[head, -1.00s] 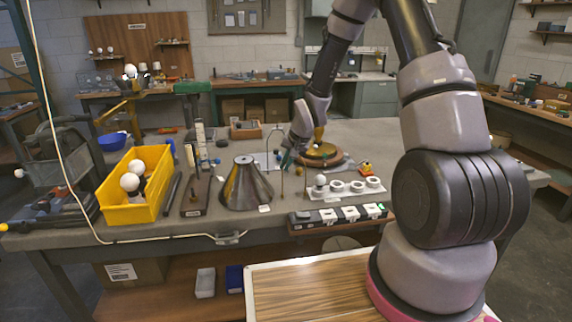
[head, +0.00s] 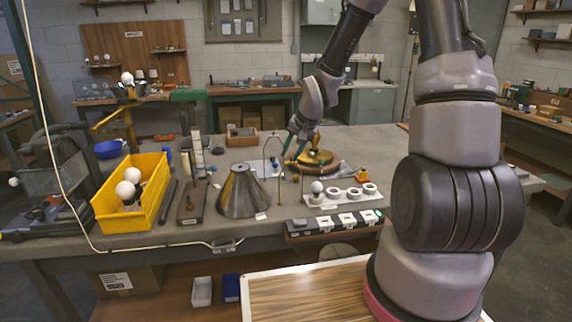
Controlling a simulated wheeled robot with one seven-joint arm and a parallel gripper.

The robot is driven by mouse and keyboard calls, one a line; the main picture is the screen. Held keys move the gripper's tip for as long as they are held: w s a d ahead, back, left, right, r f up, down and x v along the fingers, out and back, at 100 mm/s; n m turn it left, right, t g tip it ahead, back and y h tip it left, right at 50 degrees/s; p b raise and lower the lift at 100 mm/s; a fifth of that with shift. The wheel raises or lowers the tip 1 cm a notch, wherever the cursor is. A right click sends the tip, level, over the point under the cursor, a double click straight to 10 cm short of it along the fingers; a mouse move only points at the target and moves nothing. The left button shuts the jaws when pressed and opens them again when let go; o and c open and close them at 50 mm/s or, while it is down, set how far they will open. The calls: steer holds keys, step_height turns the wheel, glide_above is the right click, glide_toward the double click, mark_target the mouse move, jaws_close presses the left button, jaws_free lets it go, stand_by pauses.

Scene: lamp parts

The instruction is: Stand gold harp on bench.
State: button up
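The gold harp (head: 281,180), a thin tall wire loop, stands upright at the middle of the bench (head: 225,160), just right of the dark cone-shaped shade (head: 243,193). Its feet are too small to make out clearly. My gripper (head: 293,154) is just right of the harp's upper part, pointing down, with its teal fingers apart. I see nothing between them. Whether a finger touches the harp is too small to tell.
A round wooden base (head: 318,160) with a gold part lies behind and right of my gripper. A white holder (head: 348,195) with round pieces and a power strip (head: 335,226) lie in front. A yellow bin (head: 150,190) stands left.

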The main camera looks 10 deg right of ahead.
steer(key=s+d+r+t+h, duration=0.1)
steer(key=s+d+r, duration=0.3)
steer(key=r, duration=0.5)
steer(key=s+d+r+h, duration=0.1)
steer(key=s+d+r, duration=0.1)
steer(key=s+r, duration=0.5)
steer(key=s+r+t+y, duration=0.1)
steer(key=s+r, duration=0.9)
steer(key=s, duration=0.4)
steer(key=shift+s+d+r+n, duration=0.2)
steer(key=shift+d+r+n, duration=0.15)
steer(key=shift+r+n, duration=0.05)
